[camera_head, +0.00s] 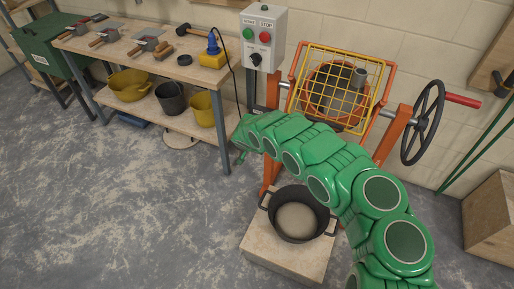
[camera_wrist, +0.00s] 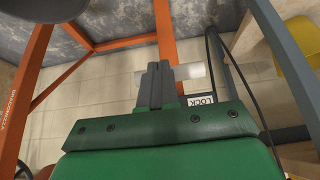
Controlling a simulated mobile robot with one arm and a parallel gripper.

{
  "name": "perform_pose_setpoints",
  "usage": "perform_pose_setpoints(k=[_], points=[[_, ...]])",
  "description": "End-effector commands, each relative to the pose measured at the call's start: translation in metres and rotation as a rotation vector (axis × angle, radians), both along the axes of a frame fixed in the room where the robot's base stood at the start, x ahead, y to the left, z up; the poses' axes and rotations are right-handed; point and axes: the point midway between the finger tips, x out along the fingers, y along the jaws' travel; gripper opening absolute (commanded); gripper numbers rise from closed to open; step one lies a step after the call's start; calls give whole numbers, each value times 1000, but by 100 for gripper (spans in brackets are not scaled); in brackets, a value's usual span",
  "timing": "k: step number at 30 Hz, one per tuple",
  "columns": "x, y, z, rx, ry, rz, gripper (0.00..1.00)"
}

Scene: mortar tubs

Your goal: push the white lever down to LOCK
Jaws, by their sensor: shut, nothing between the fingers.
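My gripper (camera_wrist: 157,80) is shut and empty, its grey fingers side by side in the wrist view. A LOCK label (camera_wrist: 202,100) is just right of the fingers, partly hidden by my gripper. In the head view my gripper (camera_head: 239,155) is left of the orange mixer frame (camera_head: 394,135); the lever is hidden there.
A mixer drum (camera_head: 322,108) sits behind a yellow guard grid (camera_head: 345,62), with a handwheel (camera_head: 424,122) at right. A control box (camera_head: 263,40) is above. A black tub (camera_head: 322,222) stands below on a block. A workbench (camera_head: 130,50) stands left; open floor lies front left.

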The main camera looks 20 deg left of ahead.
Motion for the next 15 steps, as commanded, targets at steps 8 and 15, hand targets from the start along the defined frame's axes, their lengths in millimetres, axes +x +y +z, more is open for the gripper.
perform_pose_setpoints(k=[8, 15], points=[[2, 0, -8, 0, 1, -1, 0], [4, -2, -10, -1, 2, -3, 0]])
